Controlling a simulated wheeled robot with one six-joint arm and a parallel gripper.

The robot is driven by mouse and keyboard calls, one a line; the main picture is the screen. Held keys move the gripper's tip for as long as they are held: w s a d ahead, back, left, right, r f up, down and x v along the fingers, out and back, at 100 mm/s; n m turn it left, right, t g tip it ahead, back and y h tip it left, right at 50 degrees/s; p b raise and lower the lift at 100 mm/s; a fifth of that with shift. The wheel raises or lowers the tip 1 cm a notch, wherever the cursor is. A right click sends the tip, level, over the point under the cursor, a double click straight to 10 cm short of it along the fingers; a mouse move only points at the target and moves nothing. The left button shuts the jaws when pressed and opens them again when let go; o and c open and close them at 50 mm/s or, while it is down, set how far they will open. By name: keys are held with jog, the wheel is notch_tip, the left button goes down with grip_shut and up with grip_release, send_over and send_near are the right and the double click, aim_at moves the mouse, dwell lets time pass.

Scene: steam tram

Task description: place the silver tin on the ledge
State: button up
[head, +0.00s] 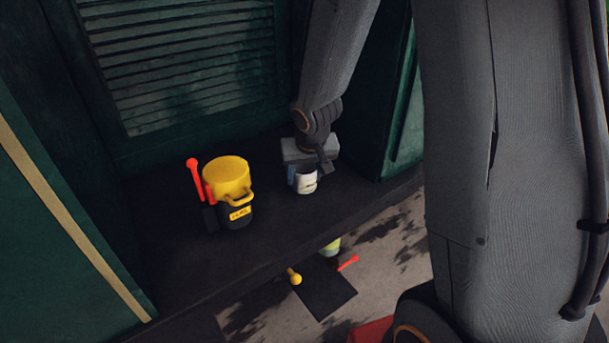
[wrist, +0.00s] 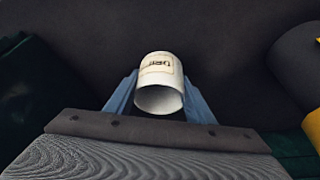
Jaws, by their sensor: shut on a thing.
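The silver tin (head: 306,182) looks pale, almost white, and has a printed label. My gripper (head: 303,178) is shut on it, with a blue finger on each side in the wrist view (wrist: 160,92). In that view the open mouth of the tin (wrist: 158,99) faces the camera and it looks empty. The tin is over the dark ledge (head: 265,225), near the right end of it. I cannot tell whether its base touches the ledge.
A yellow and black container (head: 227,180) with a handle and label stands on the ledge to the left. A red-tipped stick (head: 194,173) is beside it. Green panels close in the back and both sides. Below the front edge are a yellow knob (head: 295,277) and a red stick (head: 348,263).

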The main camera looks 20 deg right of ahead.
jog(key=o, duration=1.2)
